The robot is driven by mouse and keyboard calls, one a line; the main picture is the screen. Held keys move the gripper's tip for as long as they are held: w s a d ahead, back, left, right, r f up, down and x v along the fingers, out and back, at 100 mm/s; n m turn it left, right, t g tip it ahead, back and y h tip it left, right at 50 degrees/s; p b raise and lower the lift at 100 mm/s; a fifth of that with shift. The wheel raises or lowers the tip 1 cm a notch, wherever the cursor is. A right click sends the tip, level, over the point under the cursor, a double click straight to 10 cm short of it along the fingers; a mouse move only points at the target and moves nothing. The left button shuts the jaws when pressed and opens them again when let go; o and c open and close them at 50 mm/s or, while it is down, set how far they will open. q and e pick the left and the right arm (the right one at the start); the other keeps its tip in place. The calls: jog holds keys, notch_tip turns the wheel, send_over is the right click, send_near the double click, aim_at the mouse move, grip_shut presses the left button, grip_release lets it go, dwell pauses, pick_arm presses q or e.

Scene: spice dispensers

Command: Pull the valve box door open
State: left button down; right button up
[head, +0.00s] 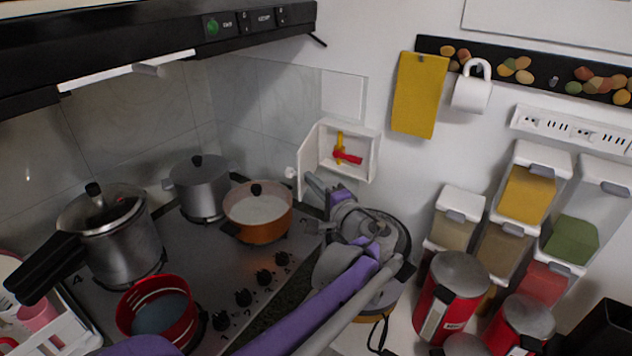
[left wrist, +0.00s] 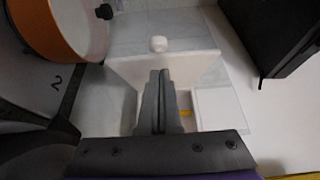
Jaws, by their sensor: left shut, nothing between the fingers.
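The white valve box (head: 371,150) is on the wall right of the stove, with a red valve handle (head: 347,157) and a yellow pipe inside. Its door (head: 308,158) stands open, swung out to the left, with a round white knob (head: 291,173) on its outer face. My left gripper (head: 314,182) is shut and empty at the lower front of the box, by the door's inner side. In the left wrist view its closed fingers (left wrist: 158,82) overlap the door panel (left wrist: 190,66); I cannot tell whether they touch it. My right gripper is not in view.
An orange pot (head: 257,215) and a grey pot (head: 199,188) stand on the stove left of the box. A yellow cloth (head: 419,95) and a white mug (head: 471,93) hang to the right. Spice dispensers (head: 527,192) and red canisters (head: 449,300) are further right.

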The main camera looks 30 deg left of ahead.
aim_at(290, 176)
pick_arm(q)
jog(key=a, duration=0.1)
jog(key=s+a, duration=0.1)
jog(key=a, duration=0.2)
jog(key=shift+s+a+p, duration=0.2)
jog(key=shift+s+p, duration=0.1)
jog(key=shift+p, duration=0.1)
jog(key=shift+d, duration=0.2)
